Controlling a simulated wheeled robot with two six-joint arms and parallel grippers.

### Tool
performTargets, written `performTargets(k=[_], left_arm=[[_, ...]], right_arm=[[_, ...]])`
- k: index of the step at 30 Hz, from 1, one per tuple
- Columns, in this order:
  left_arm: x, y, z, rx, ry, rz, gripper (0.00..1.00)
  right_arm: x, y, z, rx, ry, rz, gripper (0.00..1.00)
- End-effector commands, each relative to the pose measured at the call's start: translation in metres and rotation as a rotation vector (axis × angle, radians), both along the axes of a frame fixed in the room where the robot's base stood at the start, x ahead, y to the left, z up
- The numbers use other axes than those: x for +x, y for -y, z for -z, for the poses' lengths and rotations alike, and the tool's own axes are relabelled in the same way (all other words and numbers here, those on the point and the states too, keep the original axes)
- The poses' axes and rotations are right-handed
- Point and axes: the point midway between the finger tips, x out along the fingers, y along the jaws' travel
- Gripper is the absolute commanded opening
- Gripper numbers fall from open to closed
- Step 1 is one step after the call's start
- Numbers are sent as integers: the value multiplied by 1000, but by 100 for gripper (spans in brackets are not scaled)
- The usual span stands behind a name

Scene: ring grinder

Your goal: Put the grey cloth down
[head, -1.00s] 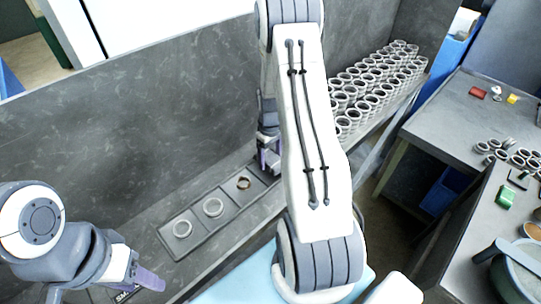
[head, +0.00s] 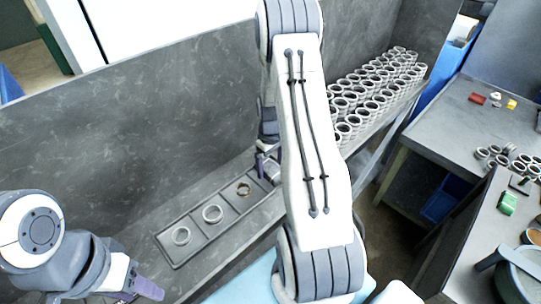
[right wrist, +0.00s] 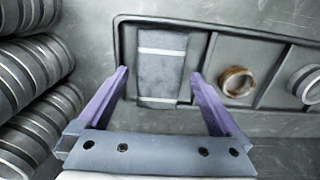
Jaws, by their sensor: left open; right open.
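The grey cloth (right wrist: 162,62), a folded dark strip with two pale bands, lies in the end compartment of the dark tray (right wrist: 211,62) in the right wrist view. My right gripper (right wrist: 159,76) is open, one purple finger on each side of the cloth in that view, and the cloth is not clamped. In the head view my right arm hides most of that end; part of the right gripper (head: 264,166) shows there. My left gripper (head: 142,290) is open at the lower left, away from the tray.
A brown ring (head: 243,189) and two silver rings, one in the middle (head: 212,214) and one at the near end (head: 181,236), sit in the other compartments. Stacked rings (head: 372,92) stand on the right. A grey wall (head: 110,130) rises behind the tray.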

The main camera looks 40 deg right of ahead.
Motion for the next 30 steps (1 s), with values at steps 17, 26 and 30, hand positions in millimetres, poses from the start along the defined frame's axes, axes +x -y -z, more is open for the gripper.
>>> performTargets(k=[17,26,30], left_arm=[[0,0,23,0,0,1,50],[0,0,25,0,0,1,50],[0,0,25,0,0,1,50]], right_arm=[[1,1,-109,-3,5,0,100],[0,0,-129,0,0,0,100],[2,-12,-132,0,2,-15,100]])
